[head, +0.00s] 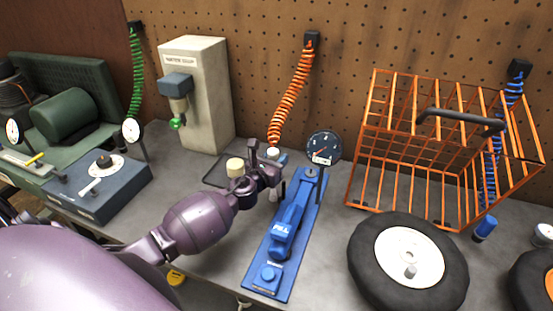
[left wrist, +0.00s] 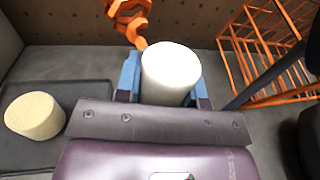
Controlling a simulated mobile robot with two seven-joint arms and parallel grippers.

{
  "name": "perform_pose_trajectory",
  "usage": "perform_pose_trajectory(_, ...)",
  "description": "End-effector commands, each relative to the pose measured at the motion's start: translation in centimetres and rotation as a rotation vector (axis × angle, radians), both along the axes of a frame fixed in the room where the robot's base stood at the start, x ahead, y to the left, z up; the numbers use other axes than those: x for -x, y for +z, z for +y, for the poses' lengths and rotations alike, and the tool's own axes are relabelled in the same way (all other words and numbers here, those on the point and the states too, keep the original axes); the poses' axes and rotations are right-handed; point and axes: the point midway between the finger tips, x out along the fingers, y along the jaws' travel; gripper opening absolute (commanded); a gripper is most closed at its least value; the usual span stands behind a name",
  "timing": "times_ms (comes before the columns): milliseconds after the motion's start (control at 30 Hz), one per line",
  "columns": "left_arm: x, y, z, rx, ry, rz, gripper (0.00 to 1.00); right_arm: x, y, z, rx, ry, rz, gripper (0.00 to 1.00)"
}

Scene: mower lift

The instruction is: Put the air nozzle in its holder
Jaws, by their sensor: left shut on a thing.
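The held piece, which looks like the air nozzle, is a white-topped cylinder (left wrist: 171,70) in the left wrist view. The lower end of the orange coiled hose (head: 290,100) comes down to it. My left gripper (head: 271,168) is shut on it, with a blue finger on each side, above the bench left of the blue gauge stand. The nozzle's white top (head: 273,151) shows in the head view; its lower part is mostly hidden by the gripper. I cannot pick out its holder with certainty. My right gripper is not in view.
A dark tray (head: 214,177) with a cream cylinder (head: 235,166) lies left of the gripper. The blue pump with a gauge (head: 322,146) stands close on the right. An orange wire basket (head: 375,150), a wheel (head: 365,262) and a soap dispenser (head: 210,90) stand around.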

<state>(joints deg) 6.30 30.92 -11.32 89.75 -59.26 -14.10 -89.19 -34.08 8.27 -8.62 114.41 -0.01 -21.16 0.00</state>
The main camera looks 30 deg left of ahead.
Motion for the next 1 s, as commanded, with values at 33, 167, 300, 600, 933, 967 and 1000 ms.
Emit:
perform_pose_trajectory(33, 0.0, 0.0, 0.0, 0.000, 0.000, -0.001, 0.09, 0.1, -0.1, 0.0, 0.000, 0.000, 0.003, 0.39)
perform_pose_trajectory(167, 0.0, 0.0, 0.0, -0.001, 0.000, 0.000, 0.09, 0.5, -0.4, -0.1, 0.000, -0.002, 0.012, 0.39)
perform_pose_trajectory(300, 0.0, 0.0, 0.0, 0.000, 0.000, 0.000, 0.09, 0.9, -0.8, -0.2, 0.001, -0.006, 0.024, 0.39)
perform_pose_trajectory(600, 0.0, 0.0, 0.0, 0.000, 0.000, 0.000, 0.09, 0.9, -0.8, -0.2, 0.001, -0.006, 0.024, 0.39)
perform_pose_trajectory(933, 0.0, 0.0, 0.0, 0.000, 0.000, 0.000, 0.09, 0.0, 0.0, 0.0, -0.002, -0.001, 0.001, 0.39)
perform_pose_trajectory(967, 0.0, 0.0, 0.0, 0.000, 0.000, 0.000, 0.09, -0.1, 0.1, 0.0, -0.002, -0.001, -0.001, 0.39)
perform_pose_trajectory(1000, 0.0, 0.0, 0.0, 0.000, 0.000, 0.000, 0.09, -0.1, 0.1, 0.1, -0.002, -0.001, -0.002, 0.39)
